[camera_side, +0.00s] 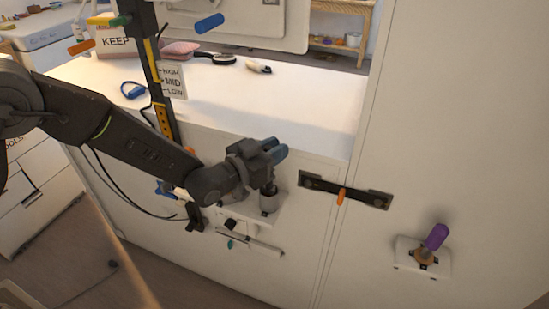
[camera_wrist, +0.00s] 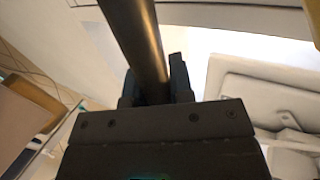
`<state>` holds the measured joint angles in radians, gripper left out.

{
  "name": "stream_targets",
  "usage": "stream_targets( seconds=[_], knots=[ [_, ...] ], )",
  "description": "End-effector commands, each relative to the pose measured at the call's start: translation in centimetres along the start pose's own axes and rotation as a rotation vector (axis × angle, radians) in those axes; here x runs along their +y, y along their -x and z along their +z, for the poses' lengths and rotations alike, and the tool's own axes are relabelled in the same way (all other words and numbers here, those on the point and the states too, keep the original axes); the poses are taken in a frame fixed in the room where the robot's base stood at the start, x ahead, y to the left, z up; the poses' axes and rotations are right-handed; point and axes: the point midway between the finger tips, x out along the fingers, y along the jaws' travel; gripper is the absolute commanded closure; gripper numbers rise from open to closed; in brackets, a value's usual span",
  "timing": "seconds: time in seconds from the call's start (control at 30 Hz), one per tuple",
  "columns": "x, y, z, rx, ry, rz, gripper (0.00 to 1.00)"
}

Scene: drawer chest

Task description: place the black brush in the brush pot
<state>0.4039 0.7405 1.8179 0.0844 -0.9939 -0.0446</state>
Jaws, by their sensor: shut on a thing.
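My gripper (camera_side: 277,151), with blue fingertips, is in the middle of the side view, in front of the cabinet face below the white counter. In the wrist view the jaws are shut on a dark, smooth rod (camera_wrist: 142,45), which I take to be the black brush; its ends are not clear. In the side view a short dark piece (camera_side: 268,187) shows below the gripper, at the mouth of a small grey cup (camera_side: 268,204) that looks like the brush pot. Whether this piece is inside the cup or just above it I cannot tell.
The cup stands on a white bracket with a black knob (camera_side: 230,224) nearby. To the right are a dark bar (camera_side: 318,184) with an orange handle and a purple-handled fixture (camera_side: 435,238). A dark post with a HIGH/MID/LOW sign (camera_side: 172,80) stands left, before the counter (camera_side: 305,112).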

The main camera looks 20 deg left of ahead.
Motion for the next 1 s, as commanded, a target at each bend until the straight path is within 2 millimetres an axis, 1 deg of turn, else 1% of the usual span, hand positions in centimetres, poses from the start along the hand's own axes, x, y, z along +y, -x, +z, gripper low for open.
stream_targets(
  seconds=[0.03,0.13,0.5,0.53,0.7,0.8,1.0],
  knots=[
    [0.0,0.0,1.0,-0.004,0.0,0.0,1.0],
    [0.0,0.0,2.2,-0.003,0.0,0.0,1.0],
    [0.0,0.0,2.5,0.0,-0.001,0.0,1.0],
    [0.0,0.0,2.6,0.0,-0.001,0.0,0.78],
    [0.0,0.0,2.5,0.0,-0.001,0.0,0.62],
    [0.0,0.0,2.5,0.0,-0.001,0.0,0.53],
    [0.0,0.0,2.5,0.0,-0.001,0.0,0.53]
  ],
)
